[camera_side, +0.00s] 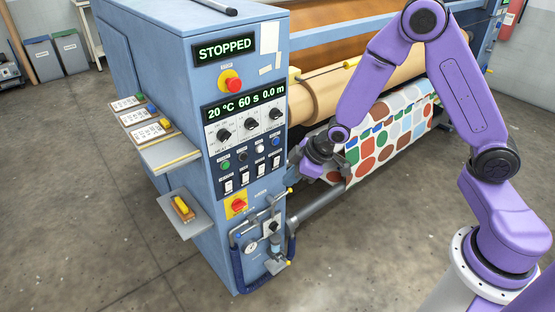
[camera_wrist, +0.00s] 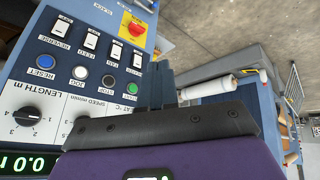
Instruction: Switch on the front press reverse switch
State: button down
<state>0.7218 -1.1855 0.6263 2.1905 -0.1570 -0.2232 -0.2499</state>
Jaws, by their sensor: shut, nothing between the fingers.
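The reverse switch (camera_wrist: 62,27) is a white rocker with a REVERSE label, at the end of a row of similar switches on the blue press panel in the wrist view. In the side view the row's rightmost switch (camera_side: 276,161) sits below the blue button. I cannot tell its rocker position. My gripper (camera_side: 295,158) is just right of the panel's edge in the side view. Its dark fingers (camera_wrist: 164,80) are shut and empty in the wrist view, beside the green START button and apart from the reverse switch.
RESET (camera_wrist: 46,61), JOG, STOP and START buttons line the panel beside the switches. The display (camera_side: 224,49) reads STOPPED. Rollers with patterned fabric (camera_side: 385,130) lie right of the panel.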

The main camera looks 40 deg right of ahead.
jog(key=w+d+f+m+t, duration=0.2)
jog(key=w+d+f+t, duration=0.3)
jog(key=d+f, duration=0.8)
jog(key=w+f, duration=0.2)
jog(key=w, duration=0.1)
jog(key=shift+d, duration=0.25)
jog(key=shift+w+r, duration=0.1)
jog(key=shift+w, duration=0.15)
send_near(276, 164)
jog(key=shift+s+f+x, duration=0.15)
jog(key=shift+x, duration=0.95)
jog(key=shift+s+f+x, duration=0.1)
jog(key=shift+x, duration=1.05)
jog(key=shift+a, duration=0.15)
jog(key=shift+w, duration=0.4)
jog(key=shift+w+r, duration=0.1)
jog(key=shift+w, duration=0.2)
jog(key=shift+s, duration=0.2)
dwell(0.3)
